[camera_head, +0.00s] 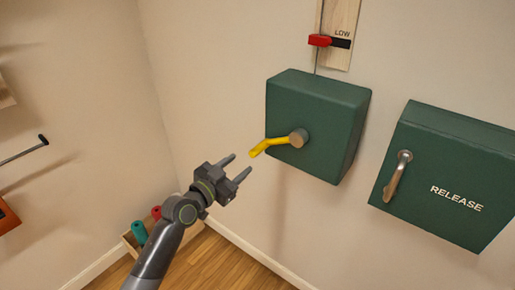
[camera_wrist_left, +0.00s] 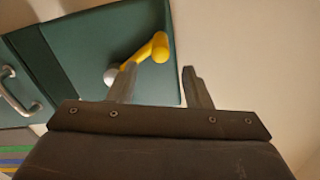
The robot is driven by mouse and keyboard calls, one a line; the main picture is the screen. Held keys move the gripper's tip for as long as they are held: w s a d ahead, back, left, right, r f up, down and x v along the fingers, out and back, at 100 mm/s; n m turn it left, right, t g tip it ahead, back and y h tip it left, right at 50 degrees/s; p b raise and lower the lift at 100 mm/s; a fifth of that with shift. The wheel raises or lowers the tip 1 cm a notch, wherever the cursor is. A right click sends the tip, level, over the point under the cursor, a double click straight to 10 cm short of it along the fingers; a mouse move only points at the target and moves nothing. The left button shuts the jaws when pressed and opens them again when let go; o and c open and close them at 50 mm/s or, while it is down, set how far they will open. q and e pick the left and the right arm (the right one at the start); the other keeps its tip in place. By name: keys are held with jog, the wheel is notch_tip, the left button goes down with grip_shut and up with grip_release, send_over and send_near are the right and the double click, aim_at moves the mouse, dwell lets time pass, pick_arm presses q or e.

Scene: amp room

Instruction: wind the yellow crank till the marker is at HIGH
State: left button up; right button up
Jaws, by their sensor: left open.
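The yellow crank (camera_head: 272,145) sticks out from a round hub on the front of a dark green box (camera_head: 318,110) on the wall. It points left and slightly down in the head view. The red marker (camera_head: 319,40) sits at the LOW label on a wooden scale strip (camera_head: 340,20) above the box; the HIGH label is out of view. My left gripper (camera_head: 240,168) is open and empty, just left of and below the crank's end. In the left wrist view, the crank (camera_wrist_left: 158,48) shows beyond the open fingers (camera_wrist_left: 160,85), nearer the left finger. My right gripper is not in view.
A second green box marked RELEASE (camera_head: 455,160) with a metal lever (camera_head: 396,178) is on the wall at right. A wooden bin (camera_head: 130,243) with a teal item and a red item stands on the floor at lower left. The wall between gripper and bin is clear.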

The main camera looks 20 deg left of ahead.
aim_at(251, 155)
pick_arm(q)
jog(key=p+x, duration=0.1)
jog(key=x, duration=0.8)
jog(key=shift+w+d+f, duration=0.1)
jog(key=shift+w, duration=0.15)
grip_shut()
